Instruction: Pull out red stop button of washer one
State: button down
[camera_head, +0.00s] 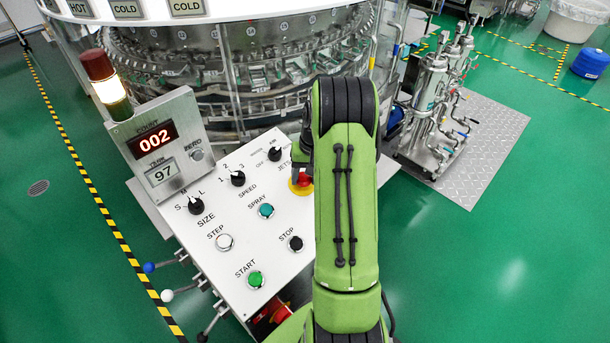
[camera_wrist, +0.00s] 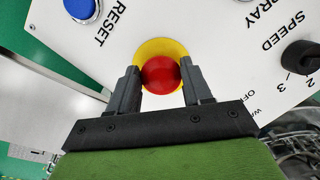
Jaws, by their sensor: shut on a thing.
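The red stop button (camera_wrist: 161,74) is a round red knob on a yellow base ring (camera_wrist: 160,47), set in the white control panel. In the head view the red knob (camera_head: 304,179) shows only partly, at the panel's right side beside my green arm. My gripper (camera_wrist: 160,78) has its two dark fingers on either side of the red knob and is shut on it. In the head view my arm hides most of the gripper and part of the button.
The panel (camera_head: 225,195) bears black knobs for size, speed and jets, and spray, step, stop and start buttons. A display box (camera_head: 160,150) with a signal light stands at its left. The washer drum (camera_head: 235,60) is behind. Blue reset button (camera_wrist: 83,8) is near the gripper.

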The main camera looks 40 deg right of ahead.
jog(key=shift+s+r+p, duration=0.25)
jog(key=shift+r+p, duration=0.65)
jog(key=shift+r, duration=0.2)
jog(key=shift+w+d+f, duration=0.1)
jog(key=shift+w+f, duration=0.05)
jog(key=shift+c, duration=2.4)
grip_release()
notch_tip(320, 180, up, 16)
jog(key=s+d+p, duration=0.1)
jog(key=d+p, duration=0.1)
jog(key=p, duration=0.2)
jog(key=shift+s+f, duration=0.2)
jog(key=shift+s, duration=0.2)
